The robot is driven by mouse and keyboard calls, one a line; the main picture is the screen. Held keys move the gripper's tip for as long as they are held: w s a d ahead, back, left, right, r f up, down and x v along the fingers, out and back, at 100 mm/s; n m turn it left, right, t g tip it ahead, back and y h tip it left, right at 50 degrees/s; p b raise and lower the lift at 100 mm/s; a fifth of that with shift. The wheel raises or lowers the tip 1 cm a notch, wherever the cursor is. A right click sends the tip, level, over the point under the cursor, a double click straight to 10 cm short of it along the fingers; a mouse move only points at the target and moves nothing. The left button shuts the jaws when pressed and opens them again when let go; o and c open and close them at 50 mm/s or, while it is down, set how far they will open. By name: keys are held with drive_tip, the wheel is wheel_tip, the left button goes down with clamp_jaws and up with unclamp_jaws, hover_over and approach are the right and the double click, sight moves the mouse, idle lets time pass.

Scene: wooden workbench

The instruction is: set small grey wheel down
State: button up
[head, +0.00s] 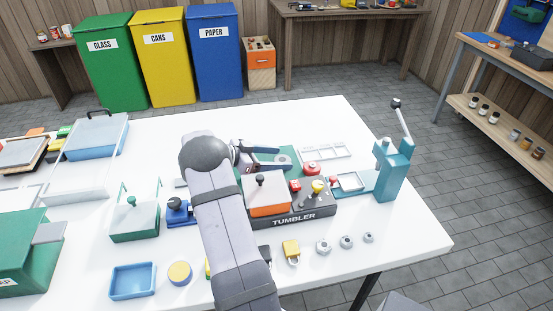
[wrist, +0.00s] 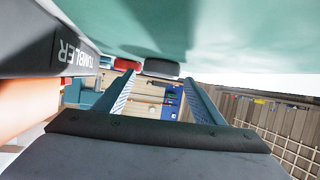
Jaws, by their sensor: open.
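The small grey wheel (head: 284,161) lies on the green mat (head: 290,151) behind the tumbler. In the wrist view a grey disc that looks like the wheel (wrist: 161,68) sits against the green surface at the fingertips. My gripper (head: 283,158) reaches rightward low over the mat, its two blue fingers spread apart around the wheel's near side. In the wrist view the fingers (wrist: 158,78) are wide apart, with nothing clamped between them. Whether a finger touches the wheel, I cannot tell.
The tumbler (head: 290,219), with an orange block and knobs, stands just in front of my gripper. A red round part (head: 312,168) is right of the wheel. A white tray (head: 325,150) and a teal lever press (head: 393,170) stand further right. The back of the table is clear.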

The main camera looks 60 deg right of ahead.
drive_tip(key=v, duration=1.2)
drive_tip(key=shift+f, duration=0.1)
